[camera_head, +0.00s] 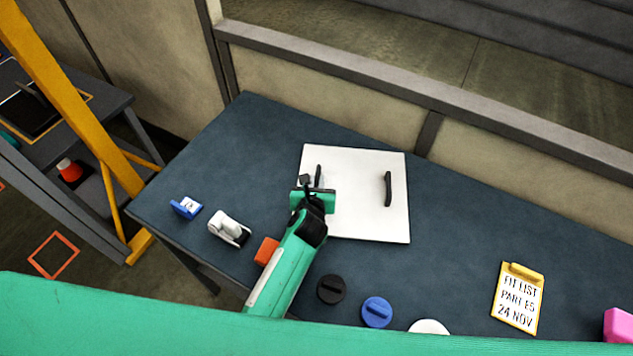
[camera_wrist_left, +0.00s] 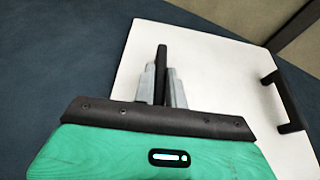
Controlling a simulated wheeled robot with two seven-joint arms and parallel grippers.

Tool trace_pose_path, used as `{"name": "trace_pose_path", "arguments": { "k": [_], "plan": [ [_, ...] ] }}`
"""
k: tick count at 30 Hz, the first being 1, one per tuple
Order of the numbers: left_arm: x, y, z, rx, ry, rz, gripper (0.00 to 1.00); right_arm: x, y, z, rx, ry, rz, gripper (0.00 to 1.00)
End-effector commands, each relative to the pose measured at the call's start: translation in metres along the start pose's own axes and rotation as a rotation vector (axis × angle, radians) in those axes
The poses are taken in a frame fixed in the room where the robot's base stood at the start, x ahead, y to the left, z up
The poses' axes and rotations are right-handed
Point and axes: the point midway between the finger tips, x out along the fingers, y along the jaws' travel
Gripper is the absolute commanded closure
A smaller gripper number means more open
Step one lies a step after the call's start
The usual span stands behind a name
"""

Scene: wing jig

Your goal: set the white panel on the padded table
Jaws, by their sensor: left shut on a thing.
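The white panel (camera_head: 360,215) lies flat over the dark blue padded table (camera_head: 465,235), near its back edge; I cannot tell whether it touches the surface. It has two black bar handles, a right one (camera_head: 388,188) and a left one (camera_head: 318,171). My left gripper (camera_head: 314,184) is shut on the left handle. In the left wrist view, the grey fingers (camera_wrist_left: 162,85) close around that handle (camera_wrist_left: 161,62), with the white panel (camera_wrist_left: 215,65) behind and the right handle (camera_wrist_left: 286,100) free. My right gripper is not in view.
Along the table's front are a blue item (camera_head: 186,207), a white dispenser (camera_head: 229,230), an orange block (camera_head: 266,251), black (camera_head: 331,289) and blue (camera_head: 376,312) knobs, and a yellow clipboard (camera_head: 518,297). A yellow post (camera_head: 75,95) stands left. Table right of the panel is clear.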

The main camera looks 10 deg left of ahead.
Motion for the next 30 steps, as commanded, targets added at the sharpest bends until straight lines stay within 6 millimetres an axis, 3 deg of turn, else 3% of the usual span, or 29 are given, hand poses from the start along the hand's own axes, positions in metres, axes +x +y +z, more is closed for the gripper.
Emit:
{"name": "trace_pose_path", "arguments": {
  "k": [2,3,6,17,23,30],
  "plan": [
    [0.001,0.0,-0.001,-0.001,-0.003,-0.001,1.0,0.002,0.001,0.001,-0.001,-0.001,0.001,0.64],
    [0.001,0.0,-0.001,0.0,0.0,0.0,0.8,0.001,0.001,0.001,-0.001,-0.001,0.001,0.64],
    [0.001,0.0,-0.001,0.0,0.0,0.0,0.66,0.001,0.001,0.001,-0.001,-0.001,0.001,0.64],
    [-0.003,0.0,-0.001,0.001,0.001,0.0,0.66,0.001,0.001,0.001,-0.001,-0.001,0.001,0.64],
    [-0.03,0.0,-0.001,-0.001,0.0,0.0,0.66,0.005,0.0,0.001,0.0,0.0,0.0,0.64],
    [-0.076,0.0,-0.002,-0.001,0.001,0.0,0.66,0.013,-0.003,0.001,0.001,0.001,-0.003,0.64]
  ]
}}
